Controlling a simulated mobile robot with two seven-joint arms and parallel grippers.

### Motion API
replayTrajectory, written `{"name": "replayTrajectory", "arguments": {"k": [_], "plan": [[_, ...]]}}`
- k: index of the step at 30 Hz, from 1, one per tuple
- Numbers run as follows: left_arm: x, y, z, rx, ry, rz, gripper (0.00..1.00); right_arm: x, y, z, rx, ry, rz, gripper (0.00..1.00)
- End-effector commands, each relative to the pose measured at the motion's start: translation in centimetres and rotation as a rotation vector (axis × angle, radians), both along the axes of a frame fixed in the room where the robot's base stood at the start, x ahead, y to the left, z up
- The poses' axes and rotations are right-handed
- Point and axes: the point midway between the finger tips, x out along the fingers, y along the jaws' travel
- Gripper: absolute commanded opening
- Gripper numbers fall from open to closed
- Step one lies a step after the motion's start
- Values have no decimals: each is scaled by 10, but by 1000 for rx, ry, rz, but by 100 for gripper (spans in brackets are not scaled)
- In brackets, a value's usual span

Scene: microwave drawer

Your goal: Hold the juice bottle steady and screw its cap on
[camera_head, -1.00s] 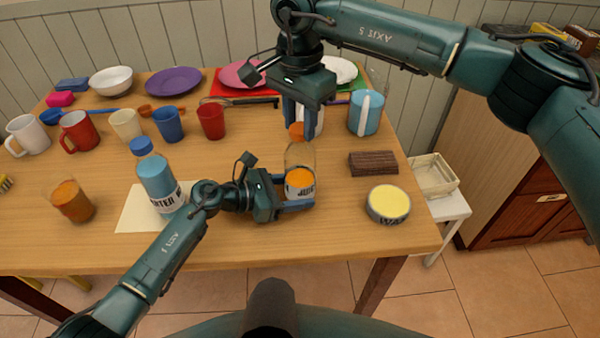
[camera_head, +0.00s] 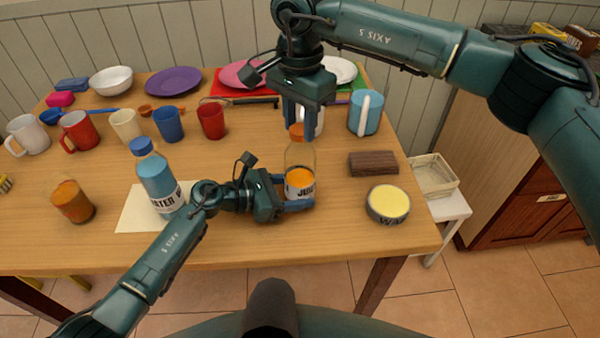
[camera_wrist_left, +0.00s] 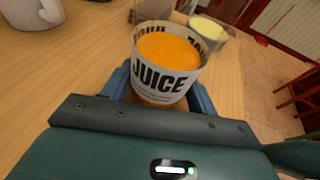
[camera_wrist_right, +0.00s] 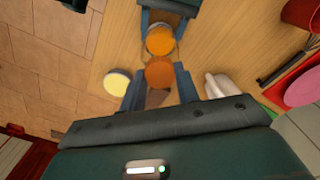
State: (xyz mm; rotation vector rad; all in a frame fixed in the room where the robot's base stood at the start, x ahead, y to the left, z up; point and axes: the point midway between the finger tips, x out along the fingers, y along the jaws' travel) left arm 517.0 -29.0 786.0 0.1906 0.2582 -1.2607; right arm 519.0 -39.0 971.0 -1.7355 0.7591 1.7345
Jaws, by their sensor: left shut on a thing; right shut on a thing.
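The clear juice bottle (camera_head: 300,178) stands upright on the table, with orange juice in its lower part and a JUICE label. My left gripper (camera_head: 290,191) is shut around its lower body; the label shows between the fingers in the left wrist view (camera_wrist_left: 168,72). The orange cap (camera_head: 297,131) is at the top of the bottle, between the fingers of my right gripper (camera_head: 299,122), which points down from above. In the right wrist view the cap (camera_wrist_right: 159,72) is between the fingertips. Whether the cap is fully seated on the neck I cannot tell.
A blue water bottle (camera_head: 158,180) stands left of my left gripper on a pale sheet (camera_head: 132,212). A yellow-topped tin (camera_head: 388,203) and a brown block (camera_head: 373,163) are on the right. Several mugs and plates stand behind.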

Motion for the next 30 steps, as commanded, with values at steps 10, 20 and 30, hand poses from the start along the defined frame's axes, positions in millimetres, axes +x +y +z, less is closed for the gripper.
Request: {"name": "replayTrajectory", "arguments": {"k": [10, 20, 30], "plan": [[0, 0, 0, 1, 0, 0, 17, 0, 0, 1, 1, -1, 0, 33], [0, 0, 0, 1, 0, 0, 17, 0, 0, 0, 1, -1, 0, 57], [0, 0, 0, 1, 0, 0, 17, 0, 0, 0, 0, 0, 0, 39]]}}
